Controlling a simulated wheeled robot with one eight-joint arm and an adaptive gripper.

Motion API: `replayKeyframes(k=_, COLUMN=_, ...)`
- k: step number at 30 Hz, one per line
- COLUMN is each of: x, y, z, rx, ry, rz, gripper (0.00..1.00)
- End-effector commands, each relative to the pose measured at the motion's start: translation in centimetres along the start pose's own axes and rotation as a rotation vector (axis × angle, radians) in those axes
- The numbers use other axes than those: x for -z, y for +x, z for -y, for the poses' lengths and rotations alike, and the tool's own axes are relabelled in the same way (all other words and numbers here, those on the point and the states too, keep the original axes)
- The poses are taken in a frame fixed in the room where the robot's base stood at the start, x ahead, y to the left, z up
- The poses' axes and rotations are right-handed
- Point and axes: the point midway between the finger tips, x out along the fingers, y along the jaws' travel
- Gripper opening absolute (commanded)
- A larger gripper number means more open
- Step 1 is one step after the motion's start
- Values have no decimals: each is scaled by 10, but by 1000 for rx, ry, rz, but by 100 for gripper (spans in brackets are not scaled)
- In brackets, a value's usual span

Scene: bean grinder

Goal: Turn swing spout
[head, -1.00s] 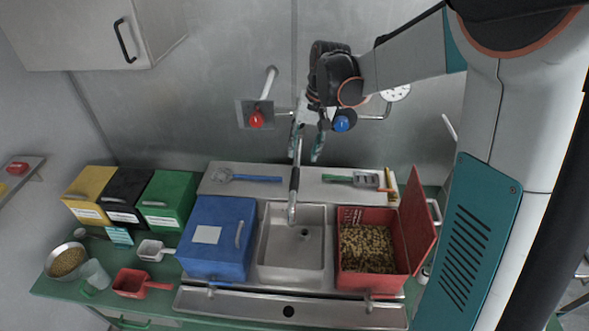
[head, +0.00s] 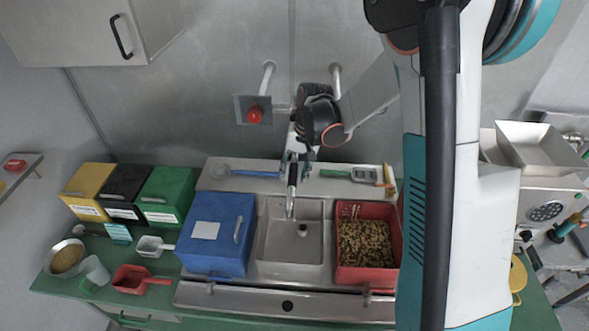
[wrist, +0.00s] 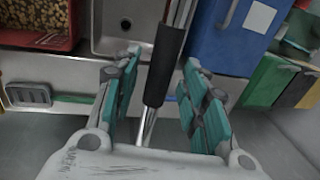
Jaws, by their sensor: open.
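The swing spout (head: 291,202) is a thin metal pipe with a dark sleeve, hanging over the sink. In the wrist view, its dark sleeve (wrist: 164,62) runs between the two teal fingers. My gripper (head: 296,172) is open around the upper spout in the head view, fingers pointing down. In the wrist view, my gripper (wrist: 161,66) has one finger on each side of the spout, with a visible gap on both sides. The upper part of the spout is partly hidden by my gripper in the head view.
The sink (head: 270,255) lies between a closed blue box (head: 222,215) and a red bin (head: 388,275) of beans. A red knob (head: 254,114) is on the wall left of my gripper. A brush (head: 250,173) and a green-handled spatula (head: 365,174) lie behind the sink.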

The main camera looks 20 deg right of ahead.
Motion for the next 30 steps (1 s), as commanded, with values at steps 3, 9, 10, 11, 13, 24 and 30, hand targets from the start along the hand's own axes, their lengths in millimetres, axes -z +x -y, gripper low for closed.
replayKeyframes(k=3, x=0, y=0, z=0, rx=0, ry=0, rz=0, gripper=17)
replayKeyframes(k=9, x=0, y=0, z=0, rx=0, ry=0, rz=0, gripper=0)
replayKeyframes(k=10, x=0, y=0, z=0, rx=0, ry=0, rz=0, gripper=0)
replayKeyframes(k=11, x=0, y=0, z=0, rx=0, ry=-1, rz=0, gripper=0)
replayKeyframes(k=13, x=0, y=0, z=-2, rx=0, ry=-5, rz=1, gripper=0)
replayKeyframes(k=24, x=4, y=-4, z=-32, rx=1, ry=-157, rz=32, gripper=0)
replayKeyframes(k=30, x=12, y=-10, z=-61, rx=1, ry=-315, rz=63, gripper=0)
